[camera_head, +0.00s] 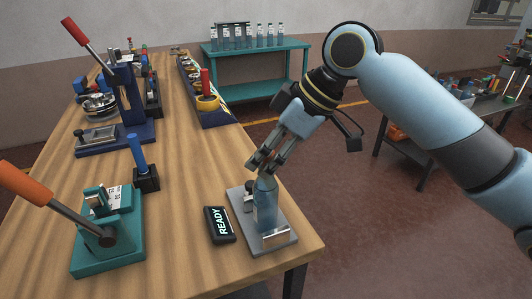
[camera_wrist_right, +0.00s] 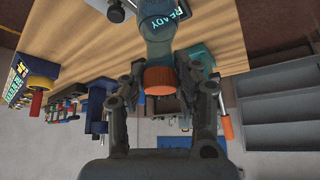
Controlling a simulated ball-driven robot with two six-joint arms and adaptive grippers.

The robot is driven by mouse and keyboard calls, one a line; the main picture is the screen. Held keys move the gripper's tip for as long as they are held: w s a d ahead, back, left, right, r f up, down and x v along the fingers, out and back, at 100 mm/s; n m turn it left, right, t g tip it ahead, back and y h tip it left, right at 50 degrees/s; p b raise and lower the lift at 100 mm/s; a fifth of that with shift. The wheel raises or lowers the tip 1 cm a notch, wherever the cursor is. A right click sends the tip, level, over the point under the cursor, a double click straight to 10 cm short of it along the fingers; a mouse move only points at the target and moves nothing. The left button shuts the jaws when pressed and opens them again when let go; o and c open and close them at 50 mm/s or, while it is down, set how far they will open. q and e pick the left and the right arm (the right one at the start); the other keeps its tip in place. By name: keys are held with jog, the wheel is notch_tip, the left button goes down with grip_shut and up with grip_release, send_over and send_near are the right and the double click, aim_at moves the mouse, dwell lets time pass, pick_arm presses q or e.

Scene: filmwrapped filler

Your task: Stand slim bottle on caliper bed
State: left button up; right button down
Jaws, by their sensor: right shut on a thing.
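The slim bottle (camera_head: 266,207), a clear bluish bottle, is upright over the grey caliper bed (camera_head: 280,243) at the table's near right corner. Its base appears at the bed, but I cannot tell whether it touches. My right gripper (camera_head: 264,164) is above the bed, shut on the bottle's upper part, which the fingers partly hide. In the right wrist view, the bottle (camera_wrist_right: 163,42) with its orange cap (camera_wrist_right: 158,80) lies between the fingers. My left gripper is not in view.
A black READY display (camera_head: 219,224) sits left of the bed. A teal lever press (camera_head: 108,235) and a dark blue press (camera_head: 128,105) stand on the left. A teal rack (camera_head: 258,87) with several bottles stands behind. The table's right edge is close to the bed.

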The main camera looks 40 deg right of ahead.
jog(key=c, duration=1)
grip_release()
jog(key=shift+f, duration=0.1)
